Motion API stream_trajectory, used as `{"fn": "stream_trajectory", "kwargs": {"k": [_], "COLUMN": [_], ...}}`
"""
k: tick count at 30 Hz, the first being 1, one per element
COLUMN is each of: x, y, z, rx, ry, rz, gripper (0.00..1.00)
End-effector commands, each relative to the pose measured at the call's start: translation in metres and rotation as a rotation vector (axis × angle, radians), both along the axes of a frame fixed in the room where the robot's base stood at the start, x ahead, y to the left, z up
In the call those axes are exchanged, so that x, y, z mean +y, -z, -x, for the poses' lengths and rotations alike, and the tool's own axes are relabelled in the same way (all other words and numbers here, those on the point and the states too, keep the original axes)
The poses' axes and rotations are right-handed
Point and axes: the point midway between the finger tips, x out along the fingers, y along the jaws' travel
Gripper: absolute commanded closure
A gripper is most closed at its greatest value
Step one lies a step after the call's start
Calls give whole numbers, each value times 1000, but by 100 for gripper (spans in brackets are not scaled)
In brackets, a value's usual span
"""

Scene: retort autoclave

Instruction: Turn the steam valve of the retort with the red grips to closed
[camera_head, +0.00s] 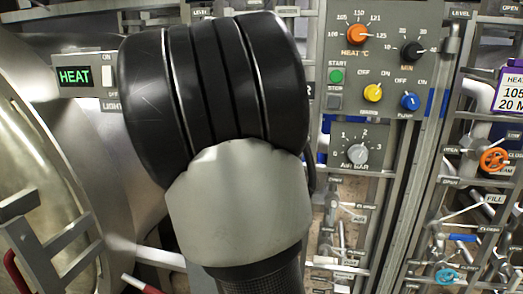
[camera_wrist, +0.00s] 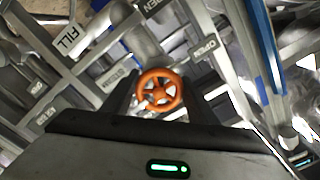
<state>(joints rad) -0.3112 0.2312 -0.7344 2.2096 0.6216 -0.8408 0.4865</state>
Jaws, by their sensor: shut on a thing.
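An orange steam-valve handwheel (camera_wrist: 160,90) with spokes sits between the two dark fingers of my gripper (camera_wrist: 161,96) in the wrist view. The gripper is shut on it. A STEAM label (camera_wrist: 118,79) is to its left and an OPEN label (camera_wrist: 205,50) to its upper right. In the head view my arm covers the middle, and gripper and held wheel are hidden. Red grips (camera_head: 15,272) show at the lower left, by the round metal retort (camera_head: 25,150). Another orange handwheel (camera_head: 494,160) is at the right; its label is partly covered.
A control panel (camera_head: 385,80) with knobs and buttons stands right of my arm. A lit HEAT sign (camera_head: 74,76) is at the left. Pipes, brackets and lever valves crowd the lower right. A FILL label (camera_wrist: 71,40) and metal bars surround my gripper closely.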

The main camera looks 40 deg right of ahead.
Motion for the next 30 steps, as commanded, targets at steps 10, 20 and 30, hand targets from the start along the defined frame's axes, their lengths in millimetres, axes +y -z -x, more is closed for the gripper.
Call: {"fn": "stream_trajectory", "kwargs": {"k": [10, 20, 30], "x": [0, 0, 1], "y": [-1, -1, -1], "z": [-1, -1, 0], "rx": [-33, -33, -30], "ry": [-1, -1, -1], "rz": [-27, -27, -27], "gripper": [70, 35, 28]}}
